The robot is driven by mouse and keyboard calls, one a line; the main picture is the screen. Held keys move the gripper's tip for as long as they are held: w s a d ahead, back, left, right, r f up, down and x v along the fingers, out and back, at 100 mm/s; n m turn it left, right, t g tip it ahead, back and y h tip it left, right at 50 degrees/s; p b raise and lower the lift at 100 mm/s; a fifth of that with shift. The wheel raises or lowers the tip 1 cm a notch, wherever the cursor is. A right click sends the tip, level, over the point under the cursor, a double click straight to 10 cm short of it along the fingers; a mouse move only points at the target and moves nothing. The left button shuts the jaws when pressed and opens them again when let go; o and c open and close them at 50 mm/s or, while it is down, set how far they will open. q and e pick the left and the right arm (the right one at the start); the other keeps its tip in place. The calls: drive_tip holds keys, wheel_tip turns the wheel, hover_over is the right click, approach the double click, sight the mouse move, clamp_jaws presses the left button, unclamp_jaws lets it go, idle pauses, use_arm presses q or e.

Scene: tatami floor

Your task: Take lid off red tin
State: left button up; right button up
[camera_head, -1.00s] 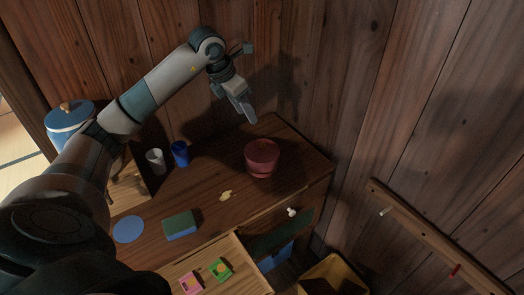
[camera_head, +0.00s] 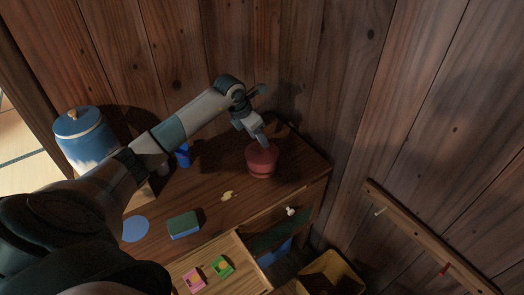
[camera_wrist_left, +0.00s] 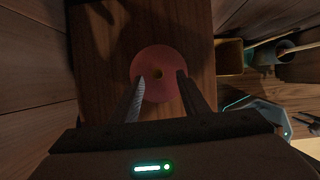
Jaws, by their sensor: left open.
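The red tin (camera_head: 261,170) stands upright on the wooden cabinet top near its right back corner. Its round red lid (camera_head: 262,153) is on top of it. In the left wrist view the lid (camera_wrist_left: 157,73) shows from above, with a small darker knob at its centre. My left gripper (camera_head: 262,141) is open just above the lid, at its back edge in the head view. In the left wrist view the fingers of my left gripper (camera_wrist_left: 160,76) lie to either side of the knob, with nothing between them. Contact cannot be told. My right gripper is not in view.
A green and blue sponge (camera_head: 184,225), a blue disc (camera_head: 135,229) and a small yellow item (camera_head: 227,196) lie on the cabinet top. A blue cup (camera_head: 183,156) stands behind my arm. An open drawer (camera_head: 247,273) holds small boxes. Wooden walls close off the back and right.

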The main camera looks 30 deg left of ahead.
sight(260, 147)
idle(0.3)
use_arm(q)
drive_tip(key=shift+w+f+p, duration=0.2)
drive_tip(key=shift+f+p, duration=0.35)
drive_tip(key=shift+p, duration=0.15)
drive_tip(key=p+x, duration=0.1)
drive_tip(key=x, duration=0.1)
drive_tip(key=shift+w+a+f+p, duration=0.1)
drive_tip(key=shift+a+f+p, duration=0.05)
drive_tip(key=shift+f+p, duration=0.2)
drive_tip(key=shift+w+f, duration=0.2)
drive_tip(key=shift+f, duration=0.45)
drive_tip(key=shift+c, duration=0.6)
clamp_jaws()
